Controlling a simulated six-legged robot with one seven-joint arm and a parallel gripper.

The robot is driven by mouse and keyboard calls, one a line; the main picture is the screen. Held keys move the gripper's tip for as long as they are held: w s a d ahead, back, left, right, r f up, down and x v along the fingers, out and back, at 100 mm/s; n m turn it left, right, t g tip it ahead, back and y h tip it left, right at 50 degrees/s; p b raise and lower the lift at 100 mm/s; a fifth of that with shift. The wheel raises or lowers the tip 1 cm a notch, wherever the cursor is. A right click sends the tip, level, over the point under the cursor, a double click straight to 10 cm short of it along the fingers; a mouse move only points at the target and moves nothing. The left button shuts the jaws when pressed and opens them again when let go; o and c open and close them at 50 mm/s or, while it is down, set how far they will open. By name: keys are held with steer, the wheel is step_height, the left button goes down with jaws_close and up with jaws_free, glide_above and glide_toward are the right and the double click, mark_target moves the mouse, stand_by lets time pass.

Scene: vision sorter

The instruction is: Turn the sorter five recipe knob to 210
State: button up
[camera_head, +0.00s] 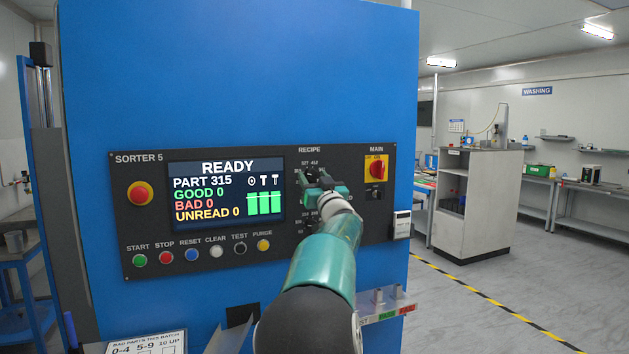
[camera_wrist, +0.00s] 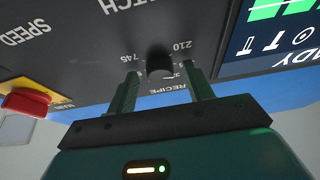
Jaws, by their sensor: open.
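The sorter five panel (camera_head: 225,262) faces me on a blue cabinet, and its screen (camera_head: 226,190) reads READY and PART 315. My gripper (camera_head: 314,180) is at the panel under the RECIPE label and mostly covers the recipe dial in the head view. In the wrist view, which shows the panel upside down, the dark round recipe knob (camera_wrist: 159,64) lies between the two open fingers of my gripper (camera_wrist: 160,75). Gaps show on both sides of the knob. The marks 745 and 210 are readable beside it. The knob's pointer cannot be made out.
A red and yellow MAIN switch (camera_head: 376,168) is to the right of the dial. A red stop button (camera_head: 140,193) and a row of small buttons (camera_head: 191,255) are to the left. Another dial below is partly hidden by my arm. A small shelf (camera_head: 385,308) juts out below.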

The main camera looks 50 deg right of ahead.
steer(key=c, duration=1)
steer(key=shift+o, duration=0.2)
steer(key=shift+f+n+y, duration=0.1)
steer(key=shift+n+y, duration=0.3)
steer(key=shift+n, duration=0.2)
steer(key=n+y, duration=0.1)
steer(key=n, duration=0.1)
steer(key=n+y, duration=0.1)
steer(key=n, duration=0.1)
steer(key=n+t+y, duration=0.1)
steer(key=n, duration=0.1)
steer(key=shift+s+d+n, duration=0.1)
steer(key=shift+d+n, duration=0.15)
steer(key=shift+n, duration=0.05)
steer(key=n+y, duration=0.1)
steer(key=n, duration=0.2)
steer(key=n+y, duration=0.2)
steer(key=n, duration=0.1)
steer(key=shift+d, duration=0.1)
steer(key=shift+s, duration=0.1)
